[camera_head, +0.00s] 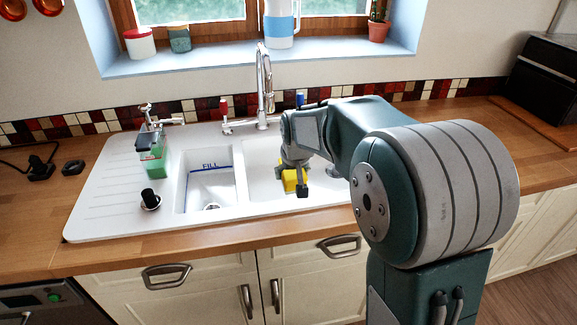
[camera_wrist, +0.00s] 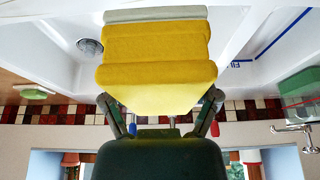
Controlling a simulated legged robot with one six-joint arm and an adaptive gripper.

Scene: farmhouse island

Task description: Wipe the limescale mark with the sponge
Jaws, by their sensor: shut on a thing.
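My gripper (camera_head: 296,178) hangs low over the right basin (camera_head: 262,158) of the white sink. It is shut on the yellow sponge (camera_head: 289,181). In the wrist view, the sponge (camera_wrist: 155,45) fills the space ahead of my gripper (camera_wrist: 160,103), with a pale grey layer (camera_wrist: 155,14) along its far edge. Whether the sponge touches the basin is unclear. I cannot make out a limescale mark; the sponge and my arm cover part of the basin.
The left basin (camera_head: 210,185) has a blue FILL line. A tall chrome tap (camera_head: 264,85) rises behind the sink. A green-filled container (camera_head: 151,152) and a black knob (camera_head: 150,198) stand on the left drainboard.

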